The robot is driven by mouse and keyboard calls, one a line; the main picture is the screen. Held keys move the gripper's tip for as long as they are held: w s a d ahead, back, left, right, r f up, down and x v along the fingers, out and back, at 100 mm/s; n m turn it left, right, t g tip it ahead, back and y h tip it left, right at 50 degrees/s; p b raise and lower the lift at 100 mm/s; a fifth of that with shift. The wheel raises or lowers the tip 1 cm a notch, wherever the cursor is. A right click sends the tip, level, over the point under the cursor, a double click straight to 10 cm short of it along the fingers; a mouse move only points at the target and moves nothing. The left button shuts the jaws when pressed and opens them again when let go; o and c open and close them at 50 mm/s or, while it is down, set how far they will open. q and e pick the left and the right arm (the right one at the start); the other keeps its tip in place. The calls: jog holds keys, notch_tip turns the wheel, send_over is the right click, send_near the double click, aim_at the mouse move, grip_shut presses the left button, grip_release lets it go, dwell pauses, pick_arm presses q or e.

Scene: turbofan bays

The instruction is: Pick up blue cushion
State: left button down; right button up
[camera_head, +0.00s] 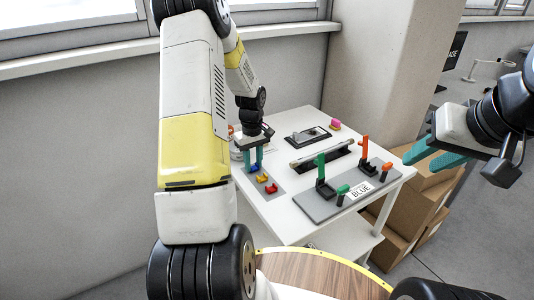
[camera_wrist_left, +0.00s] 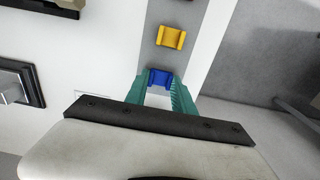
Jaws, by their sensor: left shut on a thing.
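The blue cushion (camera_wrist_left: 159,77) sits between the teal fingertips of my left gripper (camera_wrist_left: 160,84) in the left wrist view. The gripper is shut on it, at the end of the grey strip. In the head view my left gripper (camera_head: 253,160) points down at the far left part of the white table, and its fingers largely hide the cushion. I cannot tell whether the cushion is clear of the strip. My right gripper (camera_head: 434,156) is off the table's right side, with its teal fingers apart and nothing visible between them.
A yellow cushion (camera_wrist_left: 170,37) and a red one (camera_head: 271,189) lie on the grey strip. A grey board (camera_head: 318,208) with green and orange posts and a BLUE label stands at the front right. A black bar (camera_head: 322,155) and a pink block (camera_head: 335,125) are farther back. Cardboard boxes (camera_head: 420,195) stand right of the table.

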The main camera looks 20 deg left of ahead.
aim_at(254, 167)
pick_arm(q)
jog(key=shift+r, duration=0.45)
notch_tip(254, 167, up, 2)
jog(key=shift+r, duration=0.2)
jog(key=s+d, duration=0.3)
jog(key=s, duration=0.1)
jog(key=s+d+r, duration=0.1)
jog(key=s+d, duration=0.1)
jog(key=s, duration=0.3)
jog(key=s+d, duration=0.3)
jog(key=s, duration=0.1)
jog(key=shift+s+d+r, duration=0.15)
jog(key=shift+s+d, duration=0.1)
jog(key=shift+d, duration=0.1)
